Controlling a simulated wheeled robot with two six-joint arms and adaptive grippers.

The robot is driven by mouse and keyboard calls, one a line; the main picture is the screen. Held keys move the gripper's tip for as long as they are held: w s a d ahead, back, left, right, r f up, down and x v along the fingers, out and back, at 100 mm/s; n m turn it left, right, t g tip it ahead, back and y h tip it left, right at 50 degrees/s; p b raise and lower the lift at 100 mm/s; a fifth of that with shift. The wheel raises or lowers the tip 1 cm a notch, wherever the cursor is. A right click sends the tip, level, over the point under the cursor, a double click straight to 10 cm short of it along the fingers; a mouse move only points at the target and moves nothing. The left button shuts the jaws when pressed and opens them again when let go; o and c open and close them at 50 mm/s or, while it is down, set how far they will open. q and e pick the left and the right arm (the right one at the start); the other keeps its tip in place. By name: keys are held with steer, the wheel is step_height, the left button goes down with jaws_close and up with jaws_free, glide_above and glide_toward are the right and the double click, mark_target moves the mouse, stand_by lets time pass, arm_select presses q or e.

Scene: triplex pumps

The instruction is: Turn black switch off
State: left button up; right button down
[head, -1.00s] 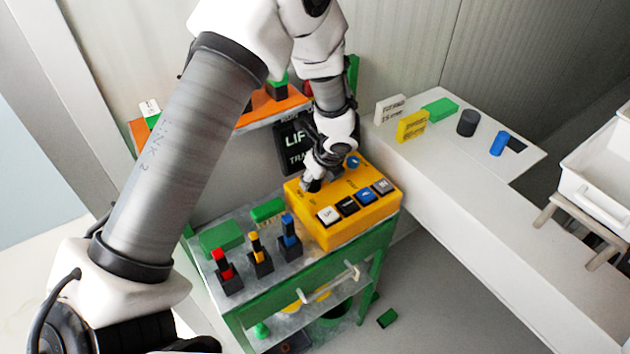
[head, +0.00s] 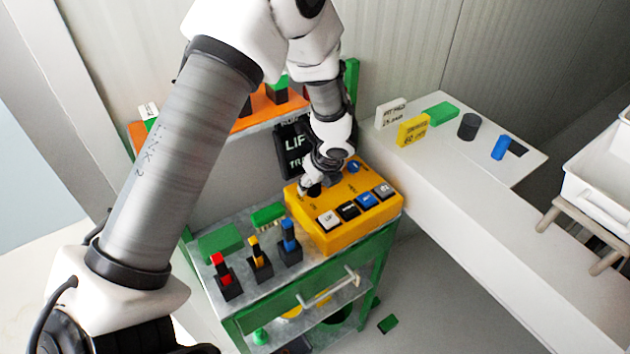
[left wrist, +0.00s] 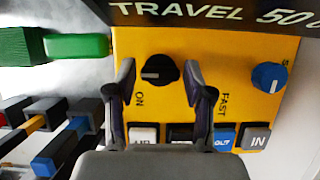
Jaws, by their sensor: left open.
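The black switch (left wrist: 160,70) is a round knob on a yellow control box, with a white mark towards its left side in the left wrist view. The label ON is printed just below and left of it. My left gripper (left wrist: 158,82) is open, with one finger on each side of the knob; I cannot tell whether either touches it. In the head view my left gripper (head: 311,187) points down at the back left of the yellow box (head: 335,235) and mostly hides the knob. My right gripper is not in view.
A blue knob (left wrist: 269,77) sits to the right, and a row of push buttons (head: 348,209) lies along the box front. Red, yellow and blue levers (head: 257,260) stand at left on the green cart. A black LIFT sign (head: 292,150) stands behind the box.

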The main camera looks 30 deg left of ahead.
arm_select(q)
steer(key=v, duration=1.2)
